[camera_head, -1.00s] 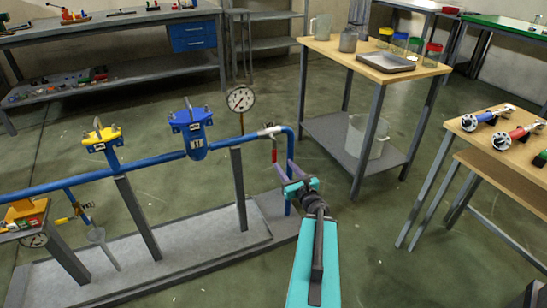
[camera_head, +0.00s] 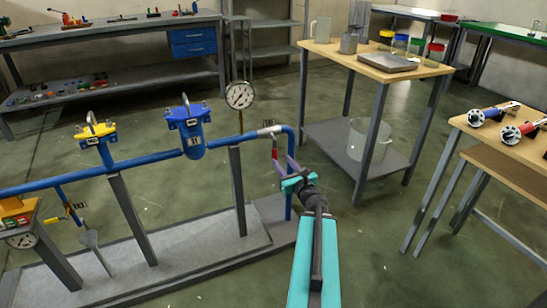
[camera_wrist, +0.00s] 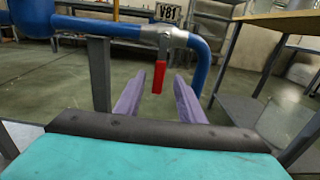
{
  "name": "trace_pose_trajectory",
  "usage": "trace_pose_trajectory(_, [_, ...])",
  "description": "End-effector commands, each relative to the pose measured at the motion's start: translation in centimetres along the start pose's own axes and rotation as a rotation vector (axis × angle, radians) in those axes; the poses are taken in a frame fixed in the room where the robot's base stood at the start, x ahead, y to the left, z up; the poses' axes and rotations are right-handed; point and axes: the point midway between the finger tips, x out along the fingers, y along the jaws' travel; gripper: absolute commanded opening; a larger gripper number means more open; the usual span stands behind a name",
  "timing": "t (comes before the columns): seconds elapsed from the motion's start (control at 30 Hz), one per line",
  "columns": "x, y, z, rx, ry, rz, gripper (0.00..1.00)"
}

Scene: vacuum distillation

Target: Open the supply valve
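A silver valve (camera_head: 268,131) sits on the blue pipe just before its downward bend. Its red lever (camera_head: 275,148) hangs straight down, across the line of the pipe. In the wrist view the valve body (camera_wrist: 164,38) is below a tag reading V81 (camera_wrist: 168,13), and the red lever (camera_wrist: 158,77) is between the two purple fingers in the picture. My gripper (camera_wrist: 157,88) is open, with clear gaps on both sides of the lever. In the head view my gripper (camera_head: 283,164) is close to the lever; contact cannot be told.
The blue pipe (camera_head: 150,159) carries a blue filter unit (camera_head: 194,138), a yellow unit (camera_head: 96,133) and a gauge (camera_head: 239,96). A grey post (camera_head: 238,190) stands left of the valve. A wooden-topped table (camera_head: 345,58) stands behind on the right. Open floor lies right of my arm.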

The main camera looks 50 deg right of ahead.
Motion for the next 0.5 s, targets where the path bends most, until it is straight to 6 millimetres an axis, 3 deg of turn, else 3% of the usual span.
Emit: trace_pose_trajectory(0.5, [3.7, -0.1, -0.1, 0.0, 0.0, 0.002, 0.36])
